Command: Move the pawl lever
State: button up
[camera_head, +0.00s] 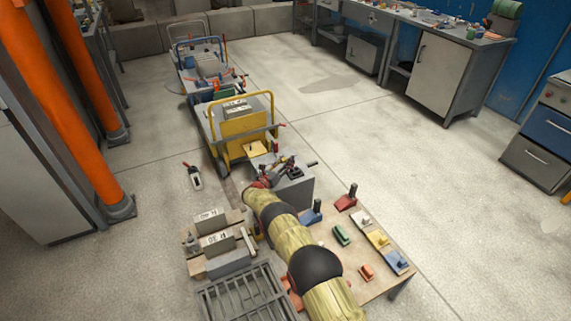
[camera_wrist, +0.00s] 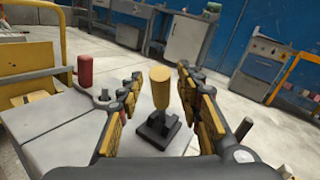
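A short lever with a yellow, rounded handle (camera_wrist: 160,88) stands upright on a black stepped base (camera_wrist: 157,131) in the wrist view. I take it for the pawl lever, but no label shows. It sits on top of a grey box (camera_wrist: 65,130). My gripper (camera_wrist: 160,79) is open, with one finger to the left of the handle and one to the right. Gaps show on both sides of the handle. In the head view the grey box (camera_head: 294,188) stands beyond my arm, and my gripper is small and partly hidden there.
A red upright handle (camera_wrist: 85,71) stands left of my gripper. A yellow cart (camera_head: 240,140) is behind the box. A low table (camera_head: 378,288) with coloured blocks is at right, a metal grate (camera_head: 243,295) at front left. Open floor lies further right.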

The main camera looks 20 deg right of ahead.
jog(key=c, duration=0.3)
grip_shut()
dwell(0.6)
